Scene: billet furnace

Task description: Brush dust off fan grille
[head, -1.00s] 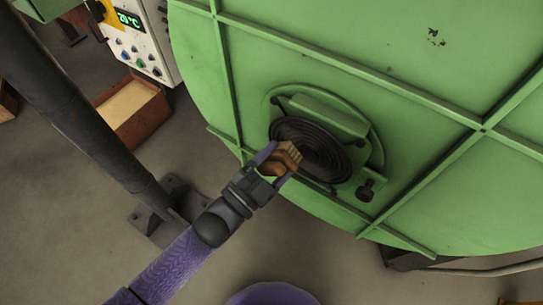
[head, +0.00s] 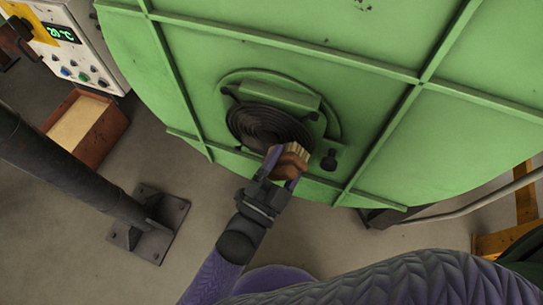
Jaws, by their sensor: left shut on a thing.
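The round dark fan grille (head: 262,124) is set in a green housing on the furnace's green panel. My left gripper (head: 283,166) is shut on a brush (head: 291,161) with a brown wooden body and pale bristles. The brush is at the grille's lower right edge, with its bristles toward the panel. I cannot tell whether the bristles touch the grille. The gripper and brush hide a small part of the grille's lower edge. A purple arm of mine crosses the lower right, but my right gripper is out of view.
A control box (head: 75,45) with a green display stands at the upper left, above an open brown box (head: 86,128). A dark post (head: 70,172) on a floor plate stands at left. Yellow framework (head: 505,240) is at right.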

